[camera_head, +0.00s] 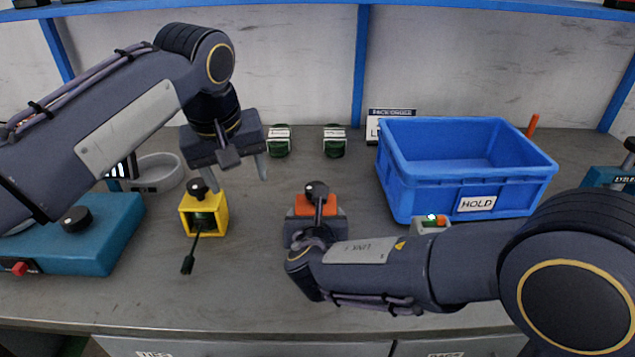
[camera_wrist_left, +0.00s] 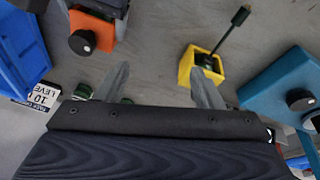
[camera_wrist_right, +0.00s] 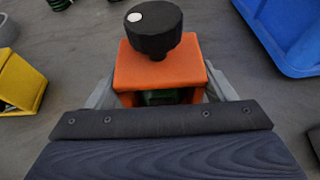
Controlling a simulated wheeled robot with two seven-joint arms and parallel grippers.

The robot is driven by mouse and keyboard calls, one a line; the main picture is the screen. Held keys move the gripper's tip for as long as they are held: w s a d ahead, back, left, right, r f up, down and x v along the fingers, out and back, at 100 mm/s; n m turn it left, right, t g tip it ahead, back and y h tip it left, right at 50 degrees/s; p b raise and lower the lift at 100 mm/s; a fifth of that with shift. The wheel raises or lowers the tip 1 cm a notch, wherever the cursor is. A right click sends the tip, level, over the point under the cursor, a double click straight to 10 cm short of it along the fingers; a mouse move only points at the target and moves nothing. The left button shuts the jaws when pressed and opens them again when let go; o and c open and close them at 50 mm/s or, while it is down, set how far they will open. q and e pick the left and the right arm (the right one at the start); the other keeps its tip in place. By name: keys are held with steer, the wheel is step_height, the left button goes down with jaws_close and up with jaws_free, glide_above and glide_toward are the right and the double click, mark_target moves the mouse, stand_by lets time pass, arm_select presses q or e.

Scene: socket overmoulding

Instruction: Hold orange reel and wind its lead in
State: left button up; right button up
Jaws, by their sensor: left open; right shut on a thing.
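The orange reel (camera_head: 328,206) stands upright on the bench, with a black knob (camera_head: 317,190) on top. In the right wrist view the reel (camera_wrist_right: 160,70) sits between the fingers of my right gripper (camera_wrist_right: 160,95), which is shut on it. The knob (camera_wrist_right: 153,28) has a white dot. A bit of green shows inside the reel; no lead shows outside it. My left gripper (camera_head: 230,180) is open and empty in the air, above and right of the yellow reel (camera_head: 188,222). In the left wrist view the orange reel (camera_wrist_left: 95,27) is at upper left, away from the left fingers (camera_wrist_left: 160,85).
The yellow reel has its lead (camera_head: 193,250) out toward the front. Two green coils (camera_head: 279,141) (camera_head: 334,142) stand at the back. A blue HOLD crate (camera_head: 468,160) is at right, a teal box (camera_head: 85,235) at left. The front middle of the bench is clear.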

arm_select(q)
steer(key=w+d+r+n+y, duration=0.1)
steer(key=w+d, duration=0.1)
steer(key=d, duration=0.6)
steer(key=w+d+r+n+y, duration=0.2)
steer(key=d, duration=0.5)
steer(key=shift+t, duration=0.4)
steer(key=x, duration=1.1)
steer(key=shift+d+f, duration=0.2)
steer(key=shift+f, duration=0.15)
steer(key=c, duration=1)
